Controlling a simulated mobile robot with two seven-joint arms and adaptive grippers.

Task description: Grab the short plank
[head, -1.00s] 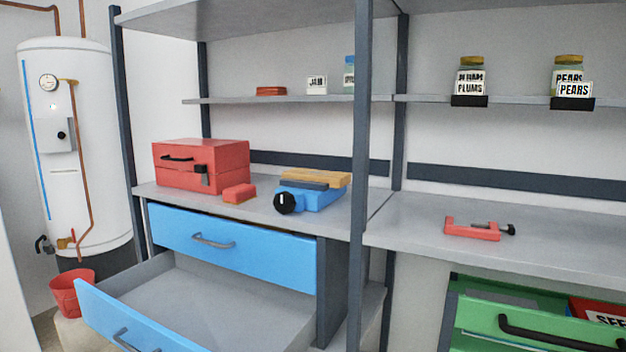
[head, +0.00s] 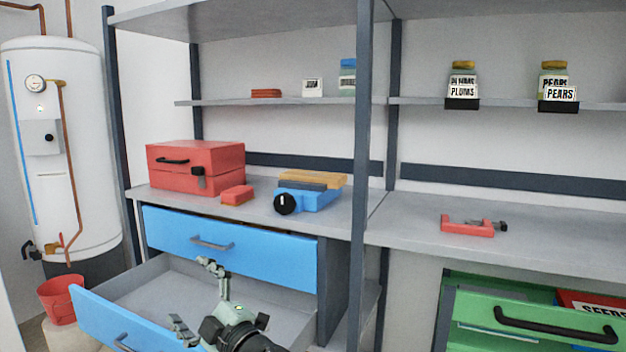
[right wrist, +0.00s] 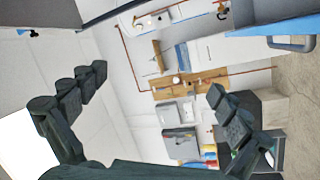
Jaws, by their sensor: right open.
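The short plank (head: 314,178) is a tan wooden piece. It lies on top of a blue tool (head: 318,200) with a black round knob, which stands on the grey worktop. A dark grey bar shows along the plank's near side. My right gripper (head: 194,296) is in front of and below the plank, over the open lower drawer. Its fingers are spread and empty. The right wrist view also shows its two dark fingers (right wrist: 160,110) wide apart, with neither plank nor blue tool visible between them. My left gripper is not in view.
A red toolbox (head: 196,168) and a red block (head: 238,195) stand left of the blue tool. The open drawer (head: 150,290) juts out below. A dark shelf post (head: 363,180) rises to the right. A red clamp (head: 467,228) lies on the right worktop.

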